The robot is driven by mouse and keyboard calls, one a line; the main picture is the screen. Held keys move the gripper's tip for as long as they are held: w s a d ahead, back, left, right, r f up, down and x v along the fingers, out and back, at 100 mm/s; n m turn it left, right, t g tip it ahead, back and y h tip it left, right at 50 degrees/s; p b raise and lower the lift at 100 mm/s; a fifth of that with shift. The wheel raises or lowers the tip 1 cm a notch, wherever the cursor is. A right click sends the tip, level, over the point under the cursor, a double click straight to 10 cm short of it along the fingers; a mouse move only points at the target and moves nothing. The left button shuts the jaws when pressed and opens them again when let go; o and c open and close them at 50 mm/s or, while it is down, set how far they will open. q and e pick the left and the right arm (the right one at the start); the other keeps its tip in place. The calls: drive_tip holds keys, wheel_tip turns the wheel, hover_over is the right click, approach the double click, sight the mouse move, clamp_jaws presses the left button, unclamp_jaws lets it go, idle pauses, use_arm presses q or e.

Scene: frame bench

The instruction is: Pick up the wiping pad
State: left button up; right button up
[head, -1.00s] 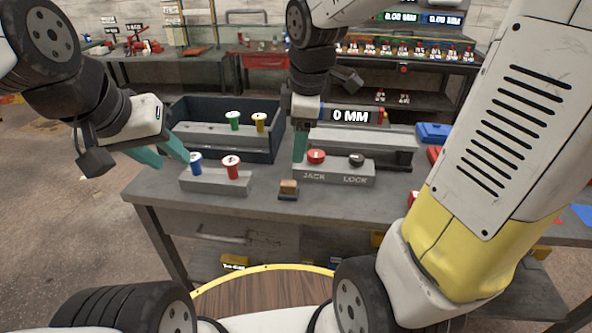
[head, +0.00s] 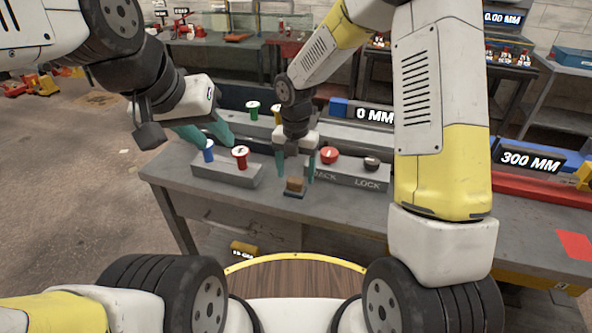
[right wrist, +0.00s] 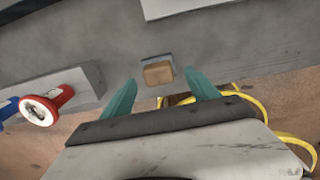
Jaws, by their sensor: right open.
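The wiping pad (head: 295,184) is a small tan-brown block on a dark base, near the front edge of the grey bench (head: 345,203). My right gripper (head: 296,170) is open and empty just above and behind it. In the right wrist view the pad (right wrist: 158,73) lies ahead of and between the two teal fingertips (right wrist: 163,80), apart from both. My left gripper (head: 219,144) appears open, with nothing between its fingers, above the block with the blue and red spools.
The spool block (head: 227,174) holds a blue spool (head: 208,151) and a red spool (head: 241,157), left of the pad. A grey JACK/LOCK block (head: 345,177) with a red button (head: 329,155) and a black button (head: 371,163) stands close at right.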

sight(295, 179)
wheel_tip(295, 179, down, 3)
drive_tip(key=shift+w+a+f, duration=0.1)
drive_tip(key=shift+c, duration=0.4)
clamp_jaws()
drive_tip(key=shift+r, duration=0.5)
drive_tip(key=r, duration=0.2)
drive_tip(key=shift+s+a+r, duration=0.1)
drive_tip(key=shift+s+r, duration=0.25)
drive_tip(key=shift+r, duration=0.05)
drive_tip(key=s+a, duration=0.2)
drive_tip(key=s, duration=0.5)
drive_tip(key=s+a+r, duration=0.1)
drive_tip(key=s+a, duration=0.1)
drive_tip(key=s, duration=0.5)
drive_tip(key=shift+s+a+r, duration=0.15)
drive_tip(key=shift+s+a, duration=0.15)
drive_tip(key=shift+a, duration=0.05)
